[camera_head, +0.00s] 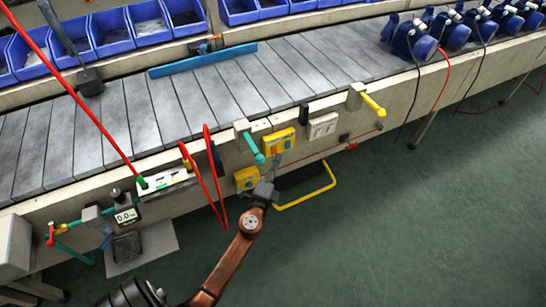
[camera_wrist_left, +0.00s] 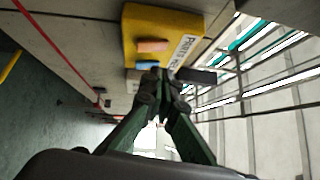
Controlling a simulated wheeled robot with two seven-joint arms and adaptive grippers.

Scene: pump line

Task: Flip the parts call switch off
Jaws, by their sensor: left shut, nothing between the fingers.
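A yellow switch box (camera_head: 279,142) is mounted on the beige side rail of the conveyor in the head view. In the left wrist view the yellow box (camera_wrist_left: 150,22) carries a white label (camera_wrist_left: 182,50), only partly readable, beginning with what looks like "PART". An orange piece (camera_wrist_left: 153,46) and a blue piece (camera_wrist_left: 147,65) stick out of its face. My left gripper (camera_head: 272,166) is just below the box, shut and empty. In the wrist view its fingertips (camera_wrist_left: 158,78) are close to the blue piece; I cannot tell whether they touch it. My right gripper is not in view.
A second yellow box (camera_head: 246,179) sits lower left, beside my left wrist. A teal handle (camera_head: 254,148), a yellow handle (camera_head: 373,104) and a red hose loop (camera_head: 216,180) project from the rail. A yellow bar (camera_head: 308,198) stands out at right. The green floor is clear at right.

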